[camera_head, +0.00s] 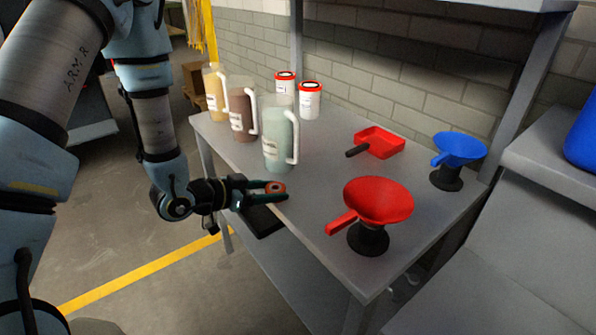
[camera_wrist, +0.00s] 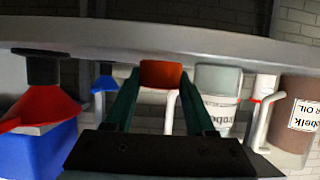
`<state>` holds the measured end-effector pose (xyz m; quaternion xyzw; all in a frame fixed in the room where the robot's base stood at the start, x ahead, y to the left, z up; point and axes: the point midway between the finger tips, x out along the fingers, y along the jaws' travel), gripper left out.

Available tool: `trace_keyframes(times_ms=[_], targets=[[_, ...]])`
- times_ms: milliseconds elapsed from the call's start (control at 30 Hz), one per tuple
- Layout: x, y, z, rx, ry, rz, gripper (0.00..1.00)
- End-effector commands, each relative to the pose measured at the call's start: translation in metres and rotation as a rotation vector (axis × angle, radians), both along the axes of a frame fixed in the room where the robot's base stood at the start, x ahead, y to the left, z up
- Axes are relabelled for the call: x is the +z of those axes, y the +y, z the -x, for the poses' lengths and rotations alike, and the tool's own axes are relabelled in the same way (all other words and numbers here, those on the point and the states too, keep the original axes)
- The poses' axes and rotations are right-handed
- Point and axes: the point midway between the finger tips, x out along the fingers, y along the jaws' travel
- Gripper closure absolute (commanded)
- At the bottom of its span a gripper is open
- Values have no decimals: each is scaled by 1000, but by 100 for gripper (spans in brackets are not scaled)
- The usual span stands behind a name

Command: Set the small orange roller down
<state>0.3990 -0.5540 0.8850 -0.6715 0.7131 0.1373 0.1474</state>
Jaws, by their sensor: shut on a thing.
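The small orange roller (camera_head: 275,187) is between the fingertips of my gripper (camera_head: 272,190), which is shut on it. In the head view the roller is at the near left edge of the grey table (camera_head: 310,215), just in front of the teal-grey jug (camera_head: 278,140). In the wrist view, which is upside down, the roller (camera_wrist: 160,74) sits between the two dark green fingers, close to the table's edge (camera_wrist: 200,42). I cannot tell whether it touches the tabletop.
A brown jug (camera_head: 243,110) and a yellowish jug (camera_head: 214,95) stand farther back. A red funnel (camera_head: 378,200) stands to the right. A red scoop (camera_head: 380,142), a blue funnel (camera_head: 459,147) and two white tubs with red lids (camera_head: 311,103) are behind. The table's middle is clear.

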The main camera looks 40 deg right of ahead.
Motion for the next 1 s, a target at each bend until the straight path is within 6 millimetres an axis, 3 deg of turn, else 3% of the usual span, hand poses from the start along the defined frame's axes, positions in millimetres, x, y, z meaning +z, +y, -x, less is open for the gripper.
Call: trace_keyframes(times_ms=[100,367,600,1000], targets=[[3,-26,2,-4,-1,1,100],[1,-49,3,-1,-1,0,100],[3,-88,6,-2,0,1,100],[-6,-85,5,1,0,0,100]])
